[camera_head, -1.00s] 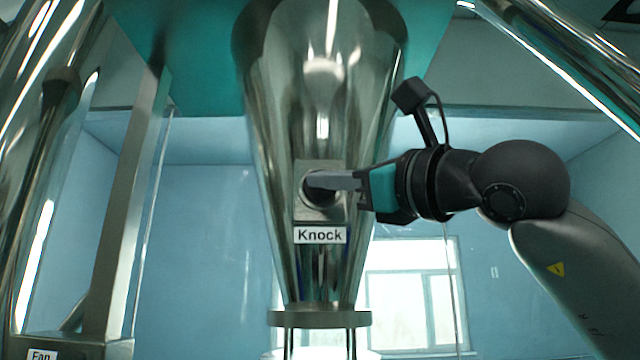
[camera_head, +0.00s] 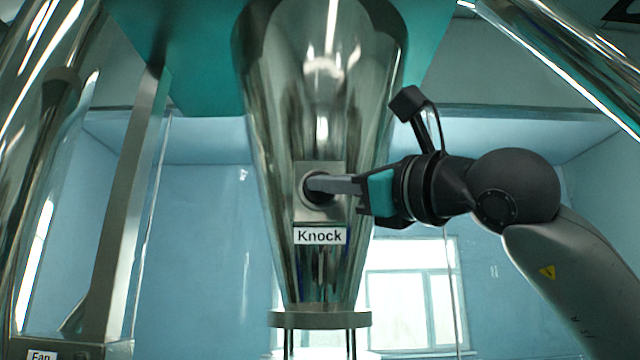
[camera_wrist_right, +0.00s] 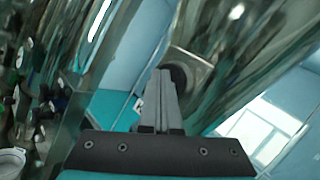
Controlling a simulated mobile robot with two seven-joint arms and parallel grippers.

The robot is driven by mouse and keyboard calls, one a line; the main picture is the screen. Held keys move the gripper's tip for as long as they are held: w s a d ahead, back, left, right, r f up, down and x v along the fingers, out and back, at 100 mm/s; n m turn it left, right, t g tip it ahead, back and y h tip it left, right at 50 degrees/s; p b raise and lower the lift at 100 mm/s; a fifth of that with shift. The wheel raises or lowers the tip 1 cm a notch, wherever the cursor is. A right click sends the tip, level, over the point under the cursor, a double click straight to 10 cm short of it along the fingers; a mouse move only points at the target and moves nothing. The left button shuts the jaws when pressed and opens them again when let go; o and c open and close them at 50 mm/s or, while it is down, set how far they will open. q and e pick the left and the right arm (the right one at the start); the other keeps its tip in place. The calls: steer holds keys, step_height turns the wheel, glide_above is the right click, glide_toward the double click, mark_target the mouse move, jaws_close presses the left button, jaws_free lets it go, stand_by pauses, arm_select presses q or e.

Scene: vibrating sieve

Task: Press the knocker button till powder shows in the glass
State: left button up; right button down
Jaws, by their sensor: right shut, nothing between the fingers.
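The knocker button (camera_head: 311,188) is a dark round button in a square metal plate on the shiny steel cone (camera_head: 325,100). A white label reading "Knock" (camera_head: 320,236) sits just below it. My right gripper (camera_head: 310,184) is shut and empty, coming in from the right, with its fingertips in front of the button. In the right wrist view the shut fingers (camera_wrist_right: 158,78) point towards the dark button (camera_wrist_right: 180,76); I cannot tell whether they touch it. My left gripper is not in view. I cannot make out powder; the sight of any glass is unclear below the cone's flange.
The cone ends in a metal flange (camera_head: 320,319) with thin rods below. A metal post (camera_head: 128,210) and a "Fan" label (camera_head: 43,355) stand at the left. Shiny pipes slope in at both upper corners. A window (camera_head: 412,295) is behind.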

steer(key=shift+w, duration=0.7)
stand_by(0.7)
steer(key=shift+s+f, duration=0.1)
steer(key=shift+s+f+b, duration=0.15)
steer(key=shift+s+b, duration=0.45)
steer(key=shift+s, duration=0.45)
steer(key=shift+s, duration=0.1)
steer(key=s+b, duration=0.3)
steer(key=s, duration=0.2)
